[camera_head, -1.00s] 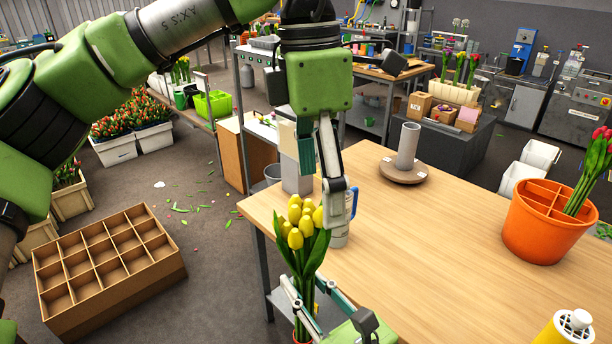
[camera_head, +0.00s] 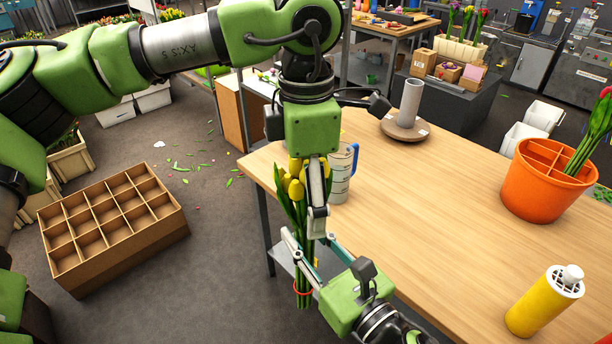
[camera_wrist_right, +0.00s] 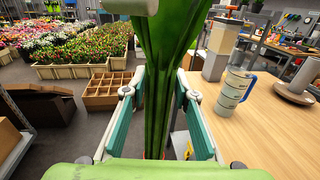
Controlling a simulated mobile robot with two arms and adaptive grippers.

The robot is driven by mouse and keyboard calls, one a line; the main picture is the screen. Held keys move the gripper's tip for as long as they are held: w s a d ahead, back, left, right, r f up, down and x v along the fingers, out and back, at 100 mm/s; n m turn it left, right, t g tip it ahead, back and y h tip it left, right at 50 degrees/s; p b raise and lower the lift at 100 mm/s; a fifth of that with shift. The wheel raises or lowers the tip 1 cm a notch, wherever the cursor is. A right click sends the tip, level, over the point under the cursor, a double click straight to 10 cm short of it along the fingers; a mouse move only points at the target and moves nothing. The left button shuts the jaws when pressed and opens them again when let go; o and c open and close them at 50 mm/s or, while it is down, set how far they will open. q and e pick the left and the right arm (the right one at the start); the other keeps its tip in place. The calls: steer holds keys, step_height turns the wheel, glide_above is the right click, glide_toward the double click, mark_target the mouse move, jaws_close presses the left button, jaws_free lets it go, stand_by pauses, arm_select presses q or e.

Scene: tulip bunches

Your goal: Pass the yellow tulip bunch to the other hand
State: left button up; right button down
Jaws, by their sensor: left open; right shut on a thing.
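The yellow tulip bunch (camera_head: 295,187) hangs upright off the near left corner of the table, heads up, with a red band low on its stems. My right gripper (camera_head: 303,250) is shut on its green stems; they also show between the fingers in the right wrist view (camera_wrist_right: 165,75). My left gripper (camera_head: 313,212) is open and points down from above, its palm just over the yellow heads. One of its fingers passes in front of the bunch and hides part of the heads and leaves. Whether that finger touches the bunch I cannot tell.
A grey-white mug with a blue handle (camera_head: 341,172) stands close behind my left gripper. A grey cylinder on a round base (camera_head: 408,110), an orange divided pot (camera_head: 528,206) and a yellow canister (camera_head: 540,305) stand on the table. A divided cardboard box (camera_head: 115,228) sits on the floor at left.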

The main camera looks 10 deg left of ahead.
arm_select(q)
steer(key=shift+f, duration=0.15)
arm_select(e)
steer(key=shift+r, duration=0.1)
arm_select(q)
steer(key=c, duration=1.5)
steer(key=shift+o, duration=0.2)
arm_select(e)
steer(key=c, duration=1.6)
jaws_free()
steer(key=shift+o, duration=0.2)
steer(key=shift+s, duration=0.1)
